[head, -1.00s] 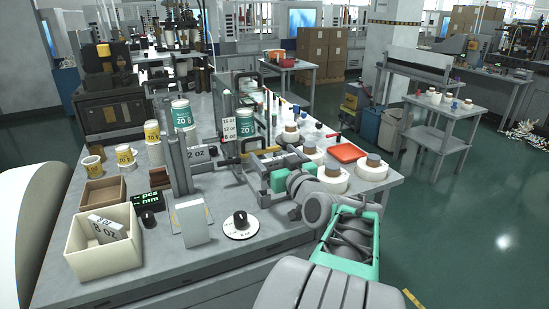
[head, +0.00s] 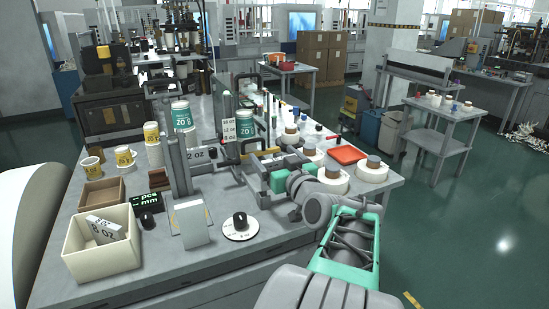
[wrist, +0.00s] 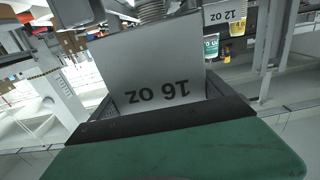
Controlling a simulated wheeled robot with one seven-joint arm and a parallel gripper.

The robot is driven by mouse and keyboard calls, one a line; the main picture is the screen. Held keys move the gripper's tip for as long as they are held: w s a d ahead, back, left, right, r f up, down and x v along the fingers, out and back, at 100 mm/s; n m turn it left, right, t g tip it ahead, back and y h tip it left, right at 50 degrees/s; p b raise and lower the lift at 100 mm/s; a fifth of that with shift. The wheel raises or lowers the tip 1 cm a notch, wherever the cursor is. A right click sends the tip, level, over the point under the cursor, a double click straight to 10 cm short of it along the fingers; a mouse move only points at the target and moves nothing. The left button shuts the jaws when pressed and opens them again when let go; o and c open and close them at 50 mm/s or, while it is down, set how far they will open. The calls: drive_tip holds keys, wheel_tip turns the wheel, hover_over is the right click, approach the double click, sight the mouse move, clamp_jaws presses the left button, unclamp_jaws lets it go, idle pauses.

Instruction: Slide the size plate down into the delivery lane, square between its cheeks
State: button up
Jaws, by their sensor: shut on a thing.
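A grey size plate (wrist: 155,75) marked "16 oz" fills the middle of the wrist view, its lettering upside down there. My gripper (wrist: 165,122) is shut on its lower edge. In the head view my gripper (head: 240,158) is among the metal fixtures right of the dark upright posts (head: 180,165). The held plate is hard to make out there.
A cream bin (head: 103,262) at the front left holds "8 oz" plates (head: 106,228). A dial (head: 240,226) and a pale stand (head: 191,222) are near the front edge. White rolls (head: 332,180) and an orange tray (head: 347,154) lie right of my gripper. Printed cups stand behind the posts.

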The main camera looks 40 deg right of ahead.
drive_tip(key=shift+f+b, duration=2.1)
drive_tip(key=shift+b, duration=0.25)
drive_tip(key=shift+r, duration=0.2)
wheel_tip(320, 180, up, 3)
drive_tip(key=shift+r+p, duration=0.1)
drive_tip(key=shift+p, duration=0.4)
drive_tip(key=shift+b, duration=0.75)
drive_tip(key=shift+b, duration=0.5)
idle(0.8)
drive_tip(key=shift+f+b, duration=1.75)
drive_tip(key=shift+b, duration=0.2)
drive_tip(key=o, duration=1.3)
drive_tip(key=shift+c, duration=0.2)
drive_tip(key=shift+o, duration=0.4)
